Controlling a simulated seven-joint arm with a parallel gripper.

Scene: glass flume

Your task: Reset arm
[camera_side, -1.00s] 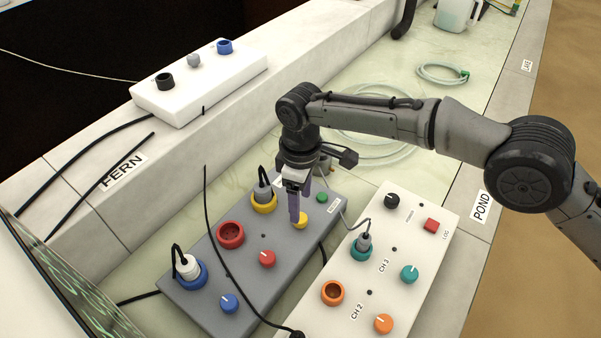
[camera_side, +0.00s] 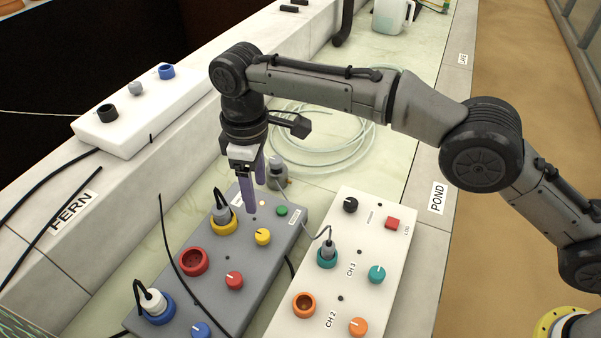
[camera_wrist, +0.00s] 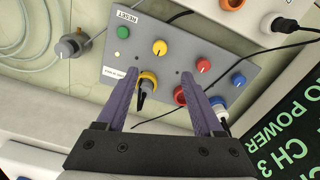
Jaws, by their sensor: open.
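My gripper (camera_side: 256,198) is open and empty, with two purple fingers hanging apart above the far end of the grey box (camera_side: 215,285). In the wrist view my gripper (camera_wrist: 159,73) shows its spread fingers with the box beyond them. The box has a green button (camera_side: 282,210), near a RESET label (camera_wrist: 127,16), and yellow (camera_side: 263,237), red (camera_side: 234,280) and blue (camera_side: 201,330) knobs. A grey plug (camera_side: 221,212) sits in its yellow socket and a white plug (camera_side: 153,302) in its blue one. The red socket (camera_side: 194,261) is empty.
A white box (camera_side: 362,290) with knobs and a teal-socket plug (camera_side: 327,245) stands at right. Another white box (camera_side: 125,125) is on the FERN ledge. Black cables cross the area.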

